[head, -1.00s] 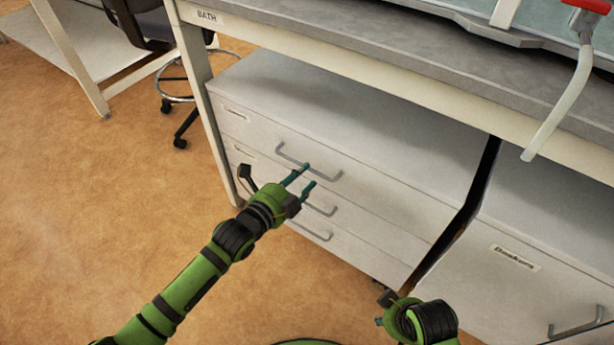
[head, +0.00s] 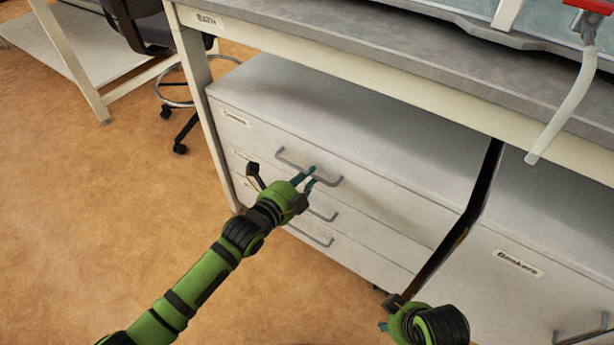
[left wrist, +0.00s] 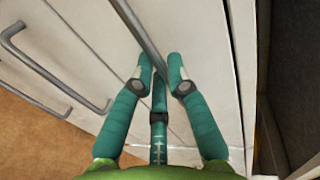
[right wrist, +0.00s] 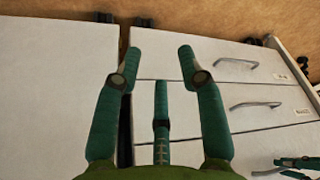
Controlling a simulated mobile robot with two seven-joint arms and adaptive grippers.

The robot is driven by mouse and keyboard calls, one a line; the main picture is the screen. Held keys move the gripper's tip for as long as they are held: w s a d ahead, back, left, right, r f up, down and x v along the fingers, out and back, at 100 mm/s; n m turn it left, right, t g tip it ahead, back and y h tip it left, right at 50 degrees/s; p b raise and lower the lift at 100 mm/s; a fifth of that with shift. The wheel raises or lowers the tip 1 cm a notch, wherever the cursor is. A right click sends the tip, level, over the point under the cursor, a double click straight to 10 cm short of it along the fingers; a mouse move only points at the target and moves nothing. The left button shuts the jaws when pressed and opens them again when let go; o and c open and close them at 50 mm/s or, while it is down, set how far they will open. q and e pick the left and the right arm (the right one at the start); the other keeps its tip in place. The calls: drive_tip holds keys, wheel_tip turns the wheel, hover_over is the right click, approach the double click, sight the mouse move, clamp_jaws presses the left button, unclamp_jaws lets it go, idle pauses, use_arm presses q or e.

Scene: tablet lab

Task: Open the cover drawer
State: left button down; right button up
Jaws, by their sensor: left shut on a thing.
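The top drawer (head: 375,190) of the white drawer unit is the likely cover drawer, but its small label (head: 235,117) is too blurred to read. It looks flush with the unit. My left gripper (head: 311,177) is shut on the top drawer's grey bar handle (head: 290,162). In the left wrist view the handle (left wrist: 143,32) runs between the fingertips (left wrist: 160,62). My right gripper is open and empty in the right wrist view (right wrist: 158,65), in front of the cabinet fronts. In the head view its fingers are mostly hidden.
Lower drawers with handles (head: 311,236) sit below. A cabinet labelled Beakers (head: 519,263) stands to the right, past a dark gap. The bench top (head: 350,50) overhangs the units. A chair (head: 140,30) is at the back left. The floor (head: 100,220) at left is clear.

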use_arm(q)
drive_tip(key=f+p+v, duration=0.2)
drive_tip(key=p+v, duration=0.2)
drive_tip(key=v, duration=0.6)
drive_tip(key=f+p+v, duration=0.2)
drive_tip(key=p+v, duration=0.2)
drive_tip(key=v, duration=0.6)
drive_tip(key=s+f+p+v, duration=0.1)
drive_tip(key=p+v, duration=0.3)
drive_tip(key=v, duration=0.6)
drive_tip(key=shift+s+a+f+p, duration=0.3)
drive_tip(key=shift+a+f, duration=0.3)
use_arm(e)
drive_tip(key=s+f+t, duration=0.2)
drive_tip(key=s+f, duration=0.1)
drive_tip(key=f, duration=1.2)
drive_tip(key=shift+d+n, duration=0.3)
drive_tip(key=shift+n, duration=0.1)
drive_tip(key=shift+f, duration=0.1)
use_arm(q)
drive_tip(key=c, duration=1.2)
unclamp_jaws()
